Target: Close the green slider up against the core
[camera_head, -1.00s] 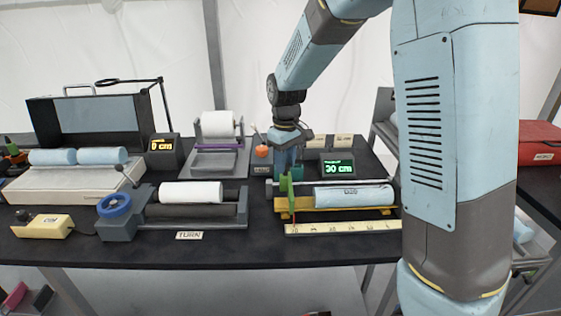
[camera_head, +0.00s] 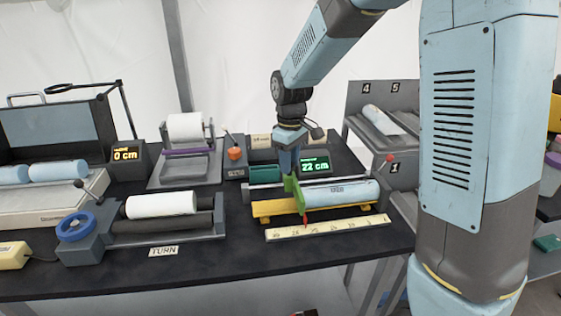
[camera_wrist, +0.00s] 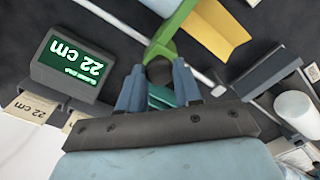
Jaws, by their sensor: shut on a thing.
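The green slider (camera_head: 296,192) stands upright at the left part of the yellow cradle (camera_head: 262,211) in the head view. The pale blue core (camera_head: 345,192) lies along the cradle to its right. The slider is close to the core's left end; I cannot tell whether they touch. My gripper (camera_head: 290,172) points down and is shut on the slider's upper part. In the wrist view the fingers (camera_wrist: 160,88) stand on both sides of a teal part (camera_wrist: 163,96), below the green slider (camera_wrist: 176,30). The green display (camera_head: 315,165) reads 22 cm.
A pale ruler (camera_head: 330,228) lies in front of the cradle, with a small red pointer (camera_head: 305,218) over it. A roller device with a blue wheel (camera_head: 76,227) stands to the left. A grey rack (camera_head: 372,95) stands behind at the right.

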